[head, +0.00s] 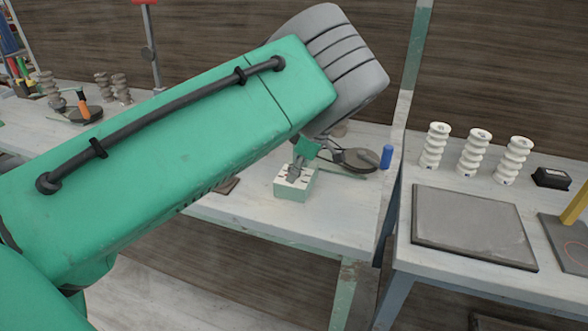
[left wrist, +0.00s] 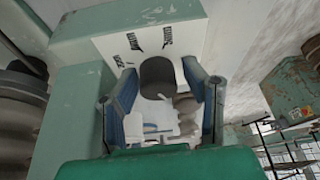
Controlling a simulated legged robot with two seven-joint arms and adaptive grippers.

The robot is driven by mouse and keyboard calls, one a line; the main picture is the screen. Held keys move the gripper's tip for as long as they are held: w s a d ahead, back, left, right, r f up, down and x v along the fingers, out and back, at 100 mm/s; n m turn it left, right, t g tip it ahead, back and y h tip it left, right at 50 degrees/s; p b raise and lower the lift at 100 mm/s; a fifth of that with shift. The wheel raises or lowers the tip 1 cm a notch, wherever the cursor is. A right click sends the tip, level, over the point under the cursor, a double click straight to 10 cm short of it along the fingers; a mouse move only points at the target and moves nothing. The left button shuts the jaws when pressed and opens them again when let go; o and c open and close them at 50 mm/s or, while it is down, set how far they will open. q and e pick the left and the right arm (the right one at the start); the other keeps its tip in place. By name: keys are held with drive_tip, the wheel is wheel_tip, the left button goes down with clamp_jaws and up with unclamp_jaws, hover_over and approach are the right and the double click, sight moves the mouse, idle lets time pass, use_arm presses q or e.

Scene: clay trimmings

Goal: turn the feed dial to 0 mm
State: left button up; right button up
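The feed dial (left wrist: 157,76) is a dark grey round knob on a white panel face (left wrist: 112,45) with black printed marks in the left wrist view. The marks are too small and skewed to read. In the head view the small pale-green box (head: 294,187) with the white top stands on the bench, with a grey part above it. My left gripper (left wrist: 160,78) has its two blue-padded fingers apart, one on each side of the dial, with a narrow gap visible on the right. My right gripper is not in view.
A blue cylinder (head: 386,157) and a dark round dish (head: 358,160) lie close right of the box. White spiral columns (head: 474,151) and a grey slab (head: 470,227) are on the right table. A green post (head: 415,50) rises between the tables.

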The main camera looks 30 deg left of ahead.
use_arm(q)
drive_tip(key=shift+w+r, duration=0.15)
